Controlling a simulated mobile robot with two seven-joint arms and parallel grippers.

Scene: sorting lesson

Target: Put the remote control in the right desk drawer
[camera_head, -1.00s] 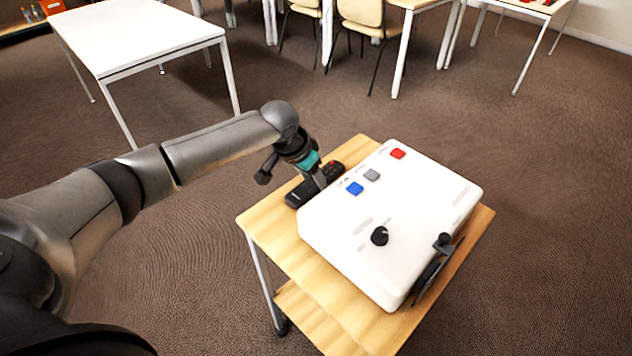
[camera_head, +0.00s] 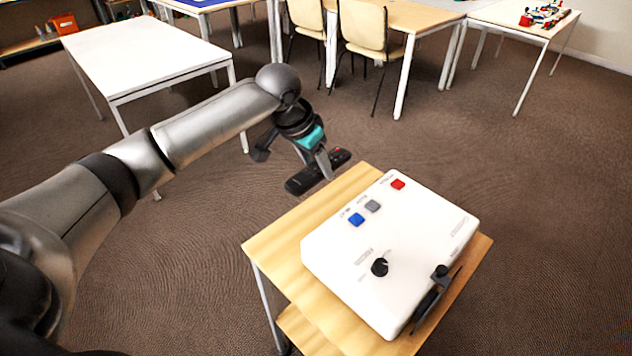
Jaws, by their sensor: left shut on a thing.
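The remote control (camera_head: 303,181) is a long black bar with a small red button near its far right end. My left gripper (camera_head: 322,172) is shut on it around its middle. The remote is held in the air over the far left edge of the wooden cart, apart from the cart top. Part of the remote is hidden behind the gripper's finger. My right gripper is not in view. No desk drawer can be made out.
The wooden cart (camera_head: 285,237) carries a white box (camera_head: 425,235) with coloured buttons and a black knob. A white table (camera_head: 150,55) stands at the back left. Cream chairs (camera_head: 362,28) and wooden desks (camera_head: 415,17) stand at the back. Carpet between is clear.

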